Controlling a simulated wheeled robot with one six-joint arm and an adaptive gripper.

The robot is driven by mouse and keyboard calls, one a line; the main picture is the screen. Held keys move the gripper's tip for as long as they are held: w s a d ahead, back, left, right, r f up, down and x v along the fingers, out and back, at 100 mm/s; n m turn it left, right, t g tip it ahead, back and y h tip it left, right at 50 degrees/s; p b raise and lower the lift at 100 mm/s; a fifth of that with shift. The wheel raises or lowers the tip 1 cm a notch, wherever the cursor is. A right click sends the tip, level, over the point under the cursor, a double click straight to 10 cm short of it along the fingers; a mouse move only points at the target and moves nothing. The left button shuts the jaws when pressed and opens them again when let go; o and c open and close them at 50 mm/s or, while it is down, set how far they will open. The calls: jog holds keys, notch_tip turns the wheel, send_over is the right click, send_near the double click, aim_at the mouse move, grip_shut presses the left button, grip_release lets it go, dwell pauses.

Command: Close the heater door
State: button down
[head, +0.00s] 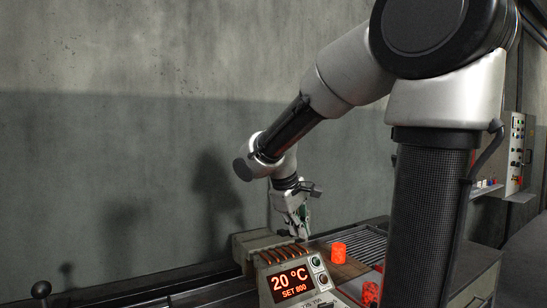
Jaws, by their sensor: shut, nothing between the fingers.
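The heater (247,242) is a low grey-beige box with a row of copper-coloured coils (285,254) on top. A control box (292,285) in front of it shows 20 °C and SET 800 in red-orange digits. The heater door cannot be made out clearly, and I cannot tell whether it is open or closed. My gripper (304,234) points down just behind and to the right of the coils. It is shut and empty. I cannot tell whether its fingertips touch anything, as they are small and partly hidden.
A glowing orange cylinder (338,250) stands right of the heater, by a slatted rack (366,243). Another orange piece (371,291) shows lower right, partly hidden by my arm. A concrete wall (120,140) stands behind. A wall control panel (516,155) is at far right.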

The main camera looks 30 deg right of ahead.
jog(key=w+d+r+n+t+h, duration=0.1)
jog(key=w+r+n+h, duration=0.1)
jog(key=w, duration=0.5)
jog(key=w+d+r+n+h, duration=0.1)
jog(key=w+r+h, duration=0.1)
jog(key=w, duration=0.5)
jog(key=w+a+r+n+t+h, duration=0.2)
jog(key=w+r+n+t+h, duration=0.3)
jog(key=w+r, duration=0.85)
jog(key=w+d+f+m+t+y, duration=0.1)
jog(key=w+d+f, duration=0.1)
jog(key=w+d, duration=0.45)
jog(key=s+d, duration=0.1)
jog(key=s+d+r, duration=0.1)
jog(key=s, duration=0.3)
jog(key=shift+d+r, duration=0.15)
jog(key=shift+d, duration=0.25)
jog(key=shift+s, duration=0.1)
